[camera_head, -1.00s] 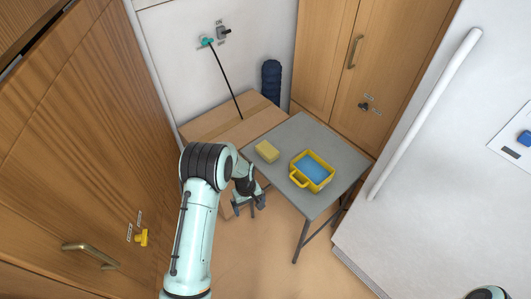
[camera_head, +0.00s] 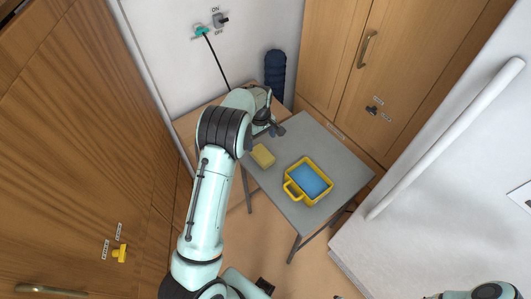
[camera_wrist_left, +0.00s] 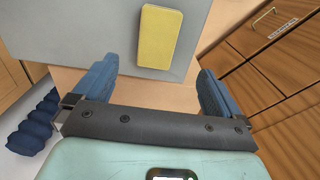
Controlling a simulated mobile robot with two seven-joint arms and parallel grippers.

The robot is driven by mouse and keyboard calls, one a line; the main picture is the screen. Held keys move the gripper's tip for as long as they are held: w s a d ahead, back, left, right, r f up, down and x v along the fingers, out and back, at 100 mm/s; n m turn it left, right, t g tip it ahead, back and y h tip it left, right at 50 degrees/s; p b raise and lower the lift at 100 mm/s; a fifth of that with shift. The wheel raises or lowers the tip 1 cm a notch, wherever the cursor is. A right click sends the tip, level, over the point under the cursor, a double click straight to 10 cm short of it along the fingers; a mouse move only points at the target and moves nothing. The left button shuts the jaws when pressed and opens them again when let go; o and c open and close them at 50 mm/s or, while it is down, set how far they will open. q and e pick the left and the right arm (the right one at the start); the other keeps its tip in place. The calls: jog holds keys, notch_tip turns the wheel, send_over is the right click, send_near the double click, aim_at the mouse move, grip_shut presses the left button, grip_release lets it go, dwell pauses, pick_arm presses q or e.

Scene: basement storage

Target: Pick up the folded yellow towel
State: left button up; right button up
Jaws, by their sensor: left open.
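The folded yellow towel (camera_head: 262,156) lies on the left part of a grey table (camera_head: 318,137), near its edge. It also shows in the left wrist view (camera_wrist_left: 160,37), beyond the fingers. My left gripper (camera_head: 273,131) is just behind the towel in the head view, apart from it. In the wrist view its two blue fingers (camera_wrist_left: 155,72) are spread wide with nothing between them. My right gripper is not seen; only a part of my right arm shows at the lower right corner.
A yellow basket with a handle (camera_head: 295,192) and blue contents stands on the table right of the towel. A cardboard box (camera_head: 186,126) is behind my arm. A dark blue roll (camera_head: 275,70) stands at the wall. Wooden cabinets (camera_head: 403,60) flank the table.

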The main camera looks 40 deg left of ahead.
pick_arm(q)
send_over(262, 153)
jog(key=s, duration=0.1)
notch_tip(262, 153, down, 5)
jog(key=shift+r, duration=0.2)
jog(key=shift+w+a+f+p, duration=0.1)
jog(key=shift+w+f+p, duration=0.15)
jog(key=shift+f, duration=1.25)
jog(key=shift+w+f+p, duration=0.1)
jog(key=shift+w+f, duration=0.15)
jog(key=shift+f, duration=1.25)
jog(key=c, duration=1.1)
